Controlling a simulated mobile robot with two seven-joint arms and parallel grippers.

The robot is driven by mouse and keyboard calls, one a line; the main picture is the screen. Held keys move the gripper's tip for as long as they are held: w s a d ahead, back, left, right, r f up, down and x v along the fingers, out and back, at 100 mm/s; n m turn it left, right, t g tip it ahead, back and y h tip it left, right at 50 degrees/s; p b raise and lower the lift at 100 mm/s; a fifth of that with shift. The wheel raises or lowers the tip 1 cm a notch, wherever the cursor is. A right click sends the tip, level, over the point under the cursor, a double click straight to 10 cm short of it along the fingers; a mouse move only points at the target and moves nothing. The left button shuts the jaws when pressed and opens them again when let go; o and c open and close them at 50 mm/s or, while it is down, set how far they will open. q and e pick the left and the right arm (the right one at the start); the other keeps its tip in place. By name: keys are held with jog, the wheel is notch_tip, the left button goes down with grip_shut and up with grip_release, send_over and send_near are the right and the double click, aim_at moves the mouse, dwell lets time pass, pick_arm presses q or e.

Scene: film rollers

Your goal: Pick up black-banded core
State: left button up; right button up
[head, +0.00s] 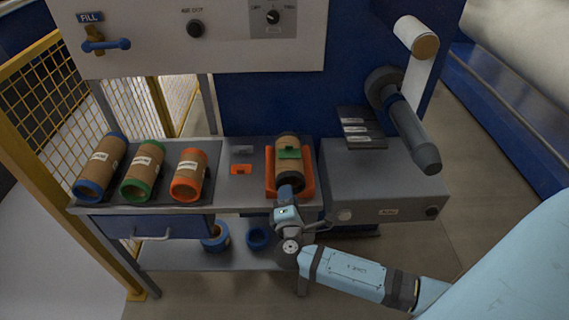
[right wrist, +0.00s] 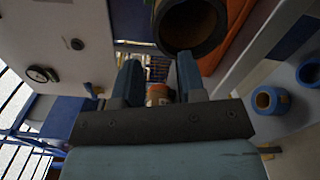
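The black-banded core (head: 288,143), a brown cardboard tube with dark bands at its ends, lies in an orange cradle (head: 308,183) on the bench. Whether a finger touches the core cannot be told. My left gripper is not in view.
Blue-, green- and orange-banded cores (head: 101,166) (head: 143,170) (head: 189,174) lie on a dark rack at the left. A grey machine (head: 390,190) with a roller stands close on the right. Blue rings (head: 216,236) lie on the lower shelf.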

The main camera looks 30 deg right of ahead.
aim_at(286, 171)
jog(key=p+x, duration=0.1)
jog(key=x, duration=0.8)
jog(key=shift+w, duration=0.25)
jog(key=shift+c, duration=0.3)
jog(key=shift+r, duration=0.1)
grip_shut()
